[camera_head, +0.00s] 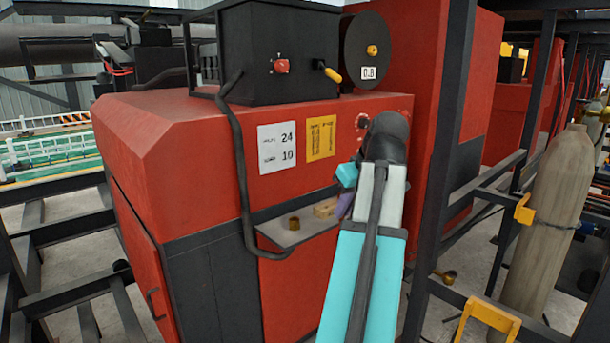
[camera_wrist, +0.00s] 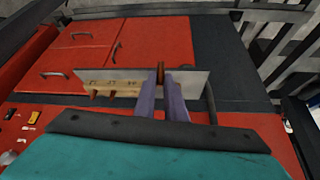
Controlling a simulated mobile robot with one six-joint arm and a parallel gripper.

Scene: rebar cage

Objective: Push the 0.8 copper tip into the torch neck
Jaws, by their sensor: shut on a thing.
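My gripper (camera_head: 344,205) is at the right end of a small grey shelf on the red machine's front, close to a wooden block. In the wrist view its two purple fingers (camera_wrist: 162,98) are shut on a narrow copper-brown piece (camera_wrist: 160,72), which looks like the copper tip; its size marking cannot be read. The wooden block (camera_wrist: 110,83) lies left of the fingers, with dark markings and small pegs along it. In the head view the block (camera_head: 326,208) is partly hidden by my gripper. I cannot make out the torch neck clearly.
The grey shelf (camera_head: 283,236) carries a small brass cup (camera_head: 294,223). A black hose (camera_head: 239,170) runs down from the black feeder box (camera_head: 279,60) to the shelf's left end. A spool (camera_head: 369,50) is labelled 0.8. A dark upright post (camera_head: 440,150) stands right of my arm.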

